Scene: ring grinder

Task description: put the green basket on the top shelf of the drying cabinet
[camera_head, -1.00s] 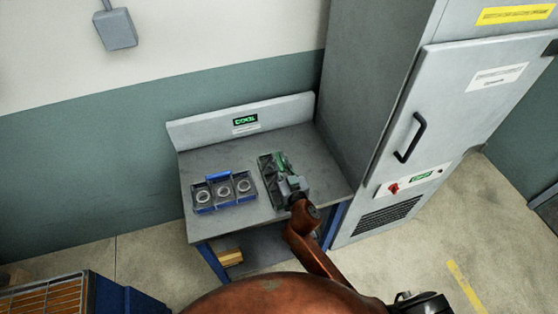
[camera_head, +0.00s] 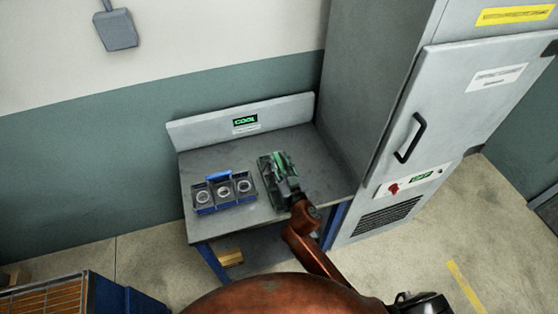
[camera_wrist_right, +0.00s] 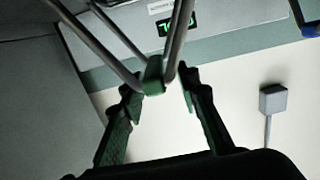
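The green basket (camera_head: 264,171) stands on the grey table, partly hidden under my right gripper (camera_head: 282,168). In the right wrist view, its green handle grip (camera_wrist_right: 153,76) with thin metal bars lies between the two fingers of my right gripper (camera_wrist_right: 160,90). The fingers are apart, with a visible gap on the right finger's side. The drying cabinet (camera_head: 455,110) stands right of the table with its door closed; its shelves are hidden. My left gripper is not in view.
A blue basket (camera_head: 205,210) with several rings in compartments stands left of the green one. The table (camera_head: 225,160) has a low back panel with a green display (camera_head: 245,120). An orange-slatted crate (camera_head: 45,298) is at lower left.

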